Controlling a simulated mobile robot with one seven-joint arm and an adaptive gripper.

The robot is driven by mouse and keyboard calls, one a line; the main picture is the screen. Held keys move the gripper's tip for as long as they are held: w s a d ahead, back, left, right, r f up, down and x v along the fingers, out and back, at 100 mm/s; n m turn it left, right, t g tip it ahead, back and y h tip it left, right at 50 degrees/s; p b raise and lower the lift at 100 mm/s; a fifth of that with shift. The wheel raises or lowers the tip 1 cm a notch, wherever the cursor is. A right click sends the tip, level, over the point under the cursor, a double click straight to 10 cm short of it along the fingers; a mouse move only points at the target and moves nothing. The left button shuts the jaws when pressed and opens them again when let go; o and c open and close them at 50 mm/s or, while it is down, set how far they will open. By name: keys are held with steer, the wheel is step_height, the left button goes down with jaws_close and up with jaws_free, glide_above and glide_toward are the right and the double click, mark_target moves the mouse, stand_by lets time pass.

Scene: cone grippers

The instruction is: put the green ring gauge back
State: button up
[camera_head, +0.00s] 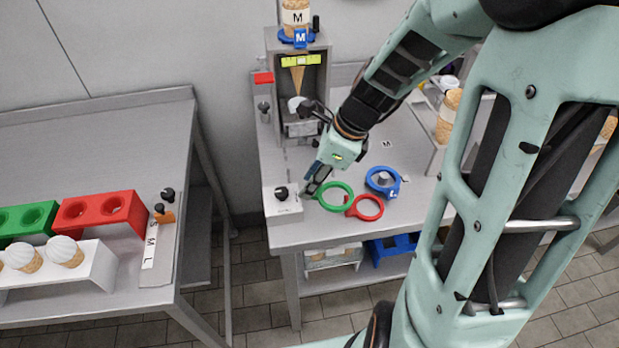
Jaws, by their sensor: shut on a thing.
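The green ring gauge (335,210) is over the front part of the grey machine table. My gripper (312,189) points down at the left edge of the green ring and is shut on it. The fingertips are small and partly hidden. A red ring (368,217) is just right of the green one, and the two appear to touch or overlap. A blue ring (371,184) with an L label is behind them. I cannot tell whether the green ring touches the table or is slightly above it.
A cone machine (271,62) stands at the back, with a blue M ring (284,38) on top. A small box with a black knob (282,205) is left of my gripper. Red (101,211) and green (22,221) holders stand on the left table.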

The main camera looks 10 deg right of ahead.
steer(key=shift+f, duration=0.65)
steer(key=shift+f+b, duration=0.35)
steer(key=shift+f, duration=0.3)
steer(key=o, duration=1.1)
steer(key=shift+o, duration=0.2)
steer(key=shift+r, duration=0.1)
